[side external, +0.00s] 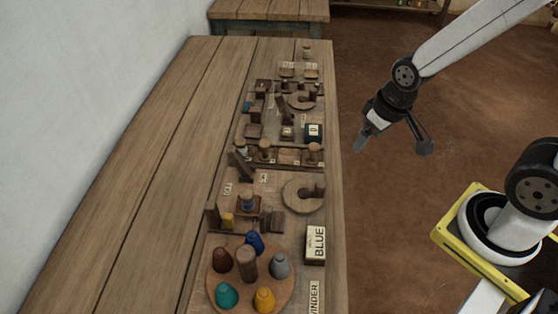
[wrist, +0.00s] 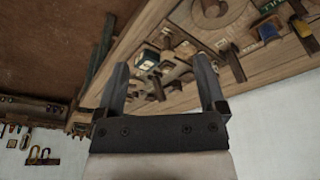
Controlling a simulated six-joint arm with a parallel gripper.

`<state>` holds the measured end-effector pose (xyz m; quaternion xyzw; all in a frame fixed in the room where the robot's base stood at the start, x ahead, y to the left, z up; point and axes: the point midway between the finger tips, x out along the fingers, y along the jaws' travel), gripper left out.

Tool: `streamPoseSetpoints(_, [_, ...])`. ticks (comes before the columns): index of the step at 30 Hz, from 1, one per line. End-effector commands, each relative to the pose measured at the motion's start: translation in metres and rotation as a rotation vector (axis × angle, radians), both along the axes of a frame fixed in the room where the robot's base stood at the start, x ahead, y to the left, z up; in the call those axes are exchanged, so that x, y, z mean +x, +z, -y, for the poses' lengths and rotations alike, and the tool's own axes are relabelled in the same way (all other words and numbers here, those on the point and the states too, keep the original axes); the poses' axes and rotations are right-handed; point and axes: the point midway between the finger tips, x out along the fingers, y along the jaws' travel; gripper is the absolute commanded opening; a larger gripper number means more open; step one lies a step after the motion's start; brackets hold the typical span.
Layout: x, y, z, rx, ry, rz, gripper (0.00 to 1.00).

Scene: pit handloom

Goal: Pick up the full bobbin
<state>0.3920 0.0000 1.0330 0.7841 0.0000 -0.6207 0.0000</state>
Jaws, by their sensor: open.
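My gripper (side external: 361,146) hangs in the air to the right of the bench, over the brown floor, apart from everything on it. In the wrist view its two fingers (wrist: 162,72) stand wide apart with nothing held between them. Several small bobbin-like pieces stand on the bench board: one with a blue band (side external: 247,201) in a wooden holder, and pale-topped ones (side external: 265,150) and (side external: 314,152) in a row farther back. I cannot tell which is the full bobbin. The wrist view shows the board's pieces tilted and small beyond the fingers.
A round wooden board (side external: 219,294) near the front holds several coloured cones and a central post. A C-shaped wooden piece (side external: 300,197) lies behind. The bench's left planks (side external: 120,210) are clear.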

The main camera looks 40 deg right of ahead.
Motion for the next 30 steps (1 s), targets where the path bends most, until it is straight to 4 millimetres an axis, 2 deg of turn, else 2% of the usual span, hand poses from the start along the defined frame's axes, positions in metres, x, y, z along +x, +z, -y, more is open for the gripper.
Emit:
streamPoseSetpoints(8, [0.003, 0.0, -0.002, 0.005, -0.011, -0.002, 0.89])
streamPoseSetpoints(14, [0.02, -0.001, -0.014, 0.031, -0.092, -0.021, 0.89])
streamPoseSetpoints(20, [0.049, -0.006, -0.042, 0.074, -0.255, -0.06, 0.89])
streamPoseSetpoints(30, [0.097, -0.025, -0.108, 0.129, -0.591, -0.132, 0.89])
